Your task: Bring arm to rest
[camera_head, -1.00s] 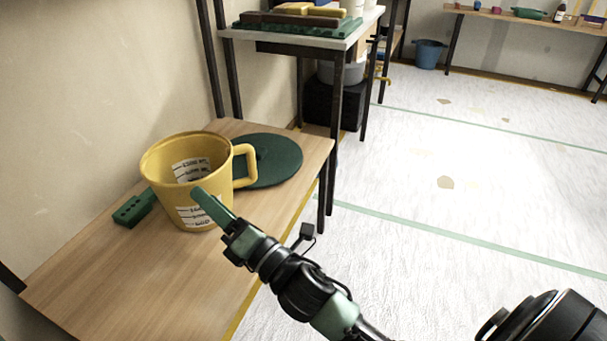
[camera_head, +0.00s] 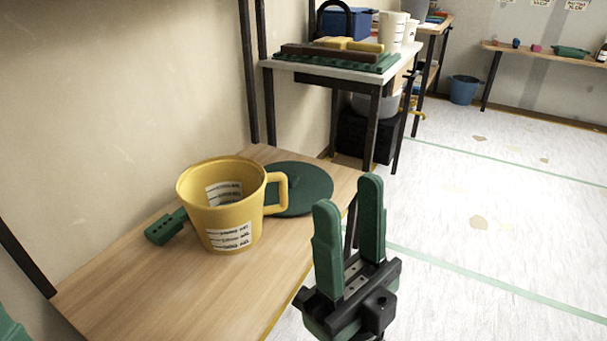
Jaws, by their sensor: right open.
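My right gripper (camera_head: 348,205) stands upright in the lower middle of the head view. Its two green fingers are apart with nothing between them. It shows in front of the right edge of the wooden table (camera_head: 150,290), to the right of a yellow measuring pitcher (camera_head: 238,212) and apart from it. The pitcher stands upright on the table, with its handle to the right. Of my left arm, only a green piece at the lower left edge may show; its gripper fingers are not visible.
A round green disc (camera_head: 304,189) and a small green block (camera_head: 165,228) lie by the pitcher. Behind is a shelf table (camera_head: 340,70) with sponges or bars, cups and a blue box (camera_head: 345,24). A blue bucket (camera_head: 463,90) stands far back. The white floor at right is clear.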

